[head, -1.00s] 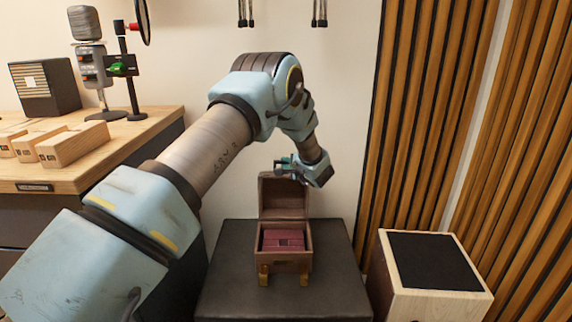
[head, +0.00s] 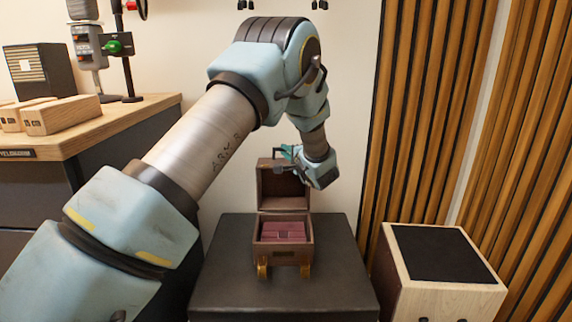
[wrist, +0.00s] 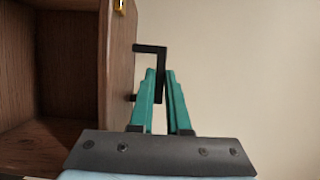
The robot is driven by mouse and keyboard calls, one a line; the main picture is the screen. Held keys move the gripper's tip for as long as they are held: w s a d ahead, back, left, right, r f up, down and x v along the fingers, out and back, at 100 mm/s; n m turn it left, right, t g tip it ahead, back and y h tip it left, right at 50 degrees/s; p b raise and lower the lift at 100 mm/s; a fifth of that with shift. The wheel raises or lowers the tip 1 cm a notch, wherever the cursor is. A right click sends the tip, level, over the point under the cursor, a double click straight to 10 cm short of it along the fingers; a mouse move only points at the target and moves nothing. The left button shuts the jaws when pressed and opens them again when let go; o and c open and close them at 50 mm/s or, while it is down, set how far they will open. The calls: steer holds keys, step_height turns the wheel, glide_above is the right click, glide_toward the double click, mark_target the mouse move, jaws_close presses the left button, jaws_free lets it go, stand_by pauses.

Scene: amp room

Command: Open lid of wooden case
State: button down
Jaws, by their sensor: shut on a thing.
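The wooden case (head: 306,257) is a small brown box on a dark stand, with its front facing me. Its lid (head: 284,204) stands raised, roughly upright, at the back of the box, and its hollow inside faces me. Dark red contents (head: 283,231) show in the box. My gripper (head: 286,153) is at the lid's upper edge. In the wrist view, my gripper's green fingers (wrist: 161,80) are shut on a thin black handle (wrist: 151,48) beside the lid's wooden wall (wrist: 119,70). A brass fitting (wrist: 120,5) shows at the lid's edge.
The dark stand (head: 225,265) has free room around the case. A wooden speaker-like box (head: 397,285) with a black top is at the right. A desk (head: 120,120) with wooden blocks stands at the left. Slatted panels (head: 430,120) cover the right wall.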

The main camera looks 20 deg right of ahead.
steer(key=s+b, duration=0.1)
steer(key=s+t+b, duration=0.1)
steer(key=b, duration=0.1)
steer(key=shift+a, duration=0.35)
steer(key=shift+s+a+r+b, duration=0.15)
steer(key=shift+s+r+b, duration=0.1)
steer(key=shift+r+b, duration=0.15)
steer(key=c, duration=0.9)
jaws_free()
steer(key=shift+n, duration=0.3)
steer(key=s, duration=1)
steer(key=shift+s+a+f, duration=0.2)
steer(key=shift+s+a, duration=0.05)
steer(key=shift+s, duration=0.1)
